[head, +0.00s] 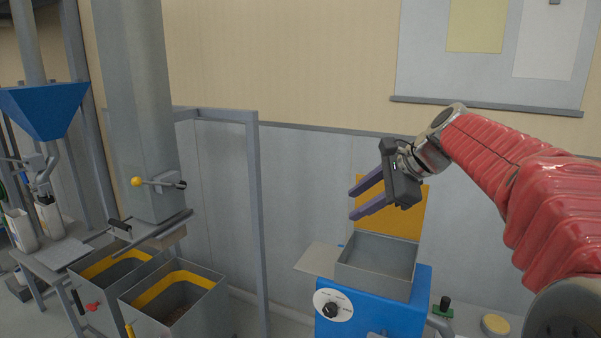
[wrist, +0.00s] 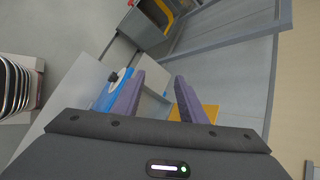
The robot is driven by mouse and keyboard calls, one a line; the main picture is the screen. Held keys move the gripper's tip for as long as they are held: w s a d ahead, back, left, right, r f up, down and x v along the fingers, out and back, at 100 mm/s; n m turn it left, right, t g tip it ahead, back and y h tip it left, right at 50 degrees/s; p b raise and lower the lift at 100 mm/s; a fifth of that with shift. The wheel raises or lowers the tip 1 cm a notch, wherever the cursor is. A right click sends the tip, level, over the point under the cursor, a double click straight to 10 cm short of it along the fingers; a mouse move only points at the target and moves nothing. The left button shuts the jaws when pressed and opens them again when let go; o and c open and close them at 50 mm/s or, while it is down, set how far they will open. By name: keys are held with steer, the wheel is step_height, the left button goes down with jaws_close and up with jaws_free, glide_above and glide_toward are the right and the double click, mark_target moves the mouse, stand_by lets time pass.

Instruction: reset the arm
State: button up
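My gripper (head: 367,194) is at the end of my red-sleeved arm, raised in front of the back wall and above the blue machine. Its two purple fingers point left and are apart with nothing between them. In the wrist view the fingers (wrist: 160,98) also show a clear gap, and the gripper is empty. Below it stands the blue machine (head: 418,306) with an open grey tray (head: 376,282) on top, a dial on its front and a yellow panel (head: 408,218) behind. The gripper touches nothing that I can see.
A grey frame post (head: 258,220) stands left of the gripper. A board (head: 490,60) hangs on the wall at upper right.

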steer(key=s+f+n+h, duration=0.2)
steer(key=s+f+n, duration=0.3)
steer(key=s, duration=0.5)
steer(key=s+d+f+n+h, duration=0.1)
steer(key=s+f+n+h, duration=0.1)
steer(key=s+f+n, duration=0.4)
steer(key=s+d+f+n+h, duration=0.1)
steer(key=s+f+n, duration=0.5)
steer(key=s, duration=0.9)
steer(key=shift+s+d+f+g+h, duration=0.2)
steer(key=shift+s+f+g+h, duration=0.2)
steer(key=shift+h, duration=0.3)
steer(key=shift+c, duration=0.9)
